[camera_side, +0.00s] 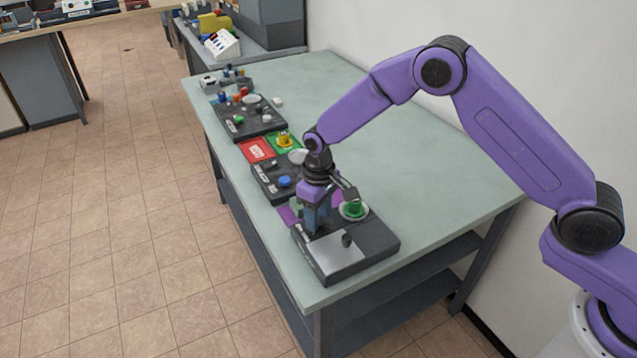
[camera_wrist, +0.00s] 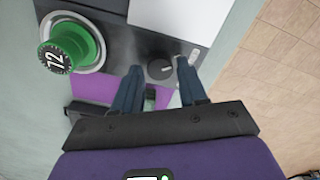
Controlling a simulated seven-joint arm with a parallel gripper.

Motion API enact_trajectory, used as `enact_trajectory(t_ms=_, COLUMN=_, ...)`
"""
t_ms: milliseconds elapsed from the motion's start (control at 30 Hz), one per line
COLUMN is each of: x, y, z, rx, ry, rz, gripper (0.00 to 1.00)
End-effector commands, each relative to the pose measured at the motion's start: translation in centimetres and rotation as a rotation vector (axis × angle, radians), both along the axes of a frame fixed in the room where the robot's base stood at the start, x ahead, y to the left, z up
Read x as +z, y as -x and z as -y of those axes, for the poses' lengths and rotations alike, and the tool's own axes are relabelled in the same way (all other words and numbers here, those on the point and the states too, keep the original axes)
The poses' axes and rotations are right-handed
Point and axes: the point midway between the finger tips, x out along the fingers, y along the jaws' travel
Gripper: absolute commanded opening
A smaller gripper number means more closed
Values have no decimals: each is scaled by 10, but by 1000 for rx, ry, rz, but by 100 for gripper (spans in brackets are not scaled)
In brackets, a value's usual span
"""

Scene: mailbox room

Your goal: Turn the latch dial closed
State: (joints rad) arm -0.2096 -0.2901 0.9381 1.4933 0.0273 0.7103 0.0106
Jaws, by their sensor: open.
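A small black dial (camera_wrist: 159,69) with a pale mark shows in the wrist view on the dark panel of a box. I take it to be the latch dial. My gripper (camera_wrist: 160,66) is open, with one blue finger on each side of the dial; I cannot tell whether either finger touches it. In the side view my gripper (camera_side: 313,226) points down over the left part of the nearest dark box (camera_side: 375,242) and hides the dial. The light cover plate (camera_side: 330,258) of this box lies flat.
A green knob marked 12 (camera_wrist: 72,46) stands on the same box, beside the fingers; it also shows in the side view (camera_side: 354,208). Other devices line the table's left edge; the table's right side (camera_side: 400,170) is clear.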

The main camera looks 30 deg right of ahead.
Motion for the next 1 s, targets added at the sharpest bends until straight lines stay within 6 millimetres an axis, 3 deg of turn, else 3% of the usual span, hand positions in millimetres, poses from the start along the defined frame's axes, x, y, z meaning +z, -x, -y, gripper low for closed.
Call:
enact_trajectory(t_ms=600, x=125, y=-2, z=1, rx=1, ry=-2, rz=4, gripper=42)
enact_trajectory(t_ms=800, x=153, y=-2, z=2, rx=1, ry=-1, rz=3, gripper=42)
enact_trajectory(t_ms=1000, x=163, y=-1, z=3, rx=1, ry=0, rz=0, gripper=42)
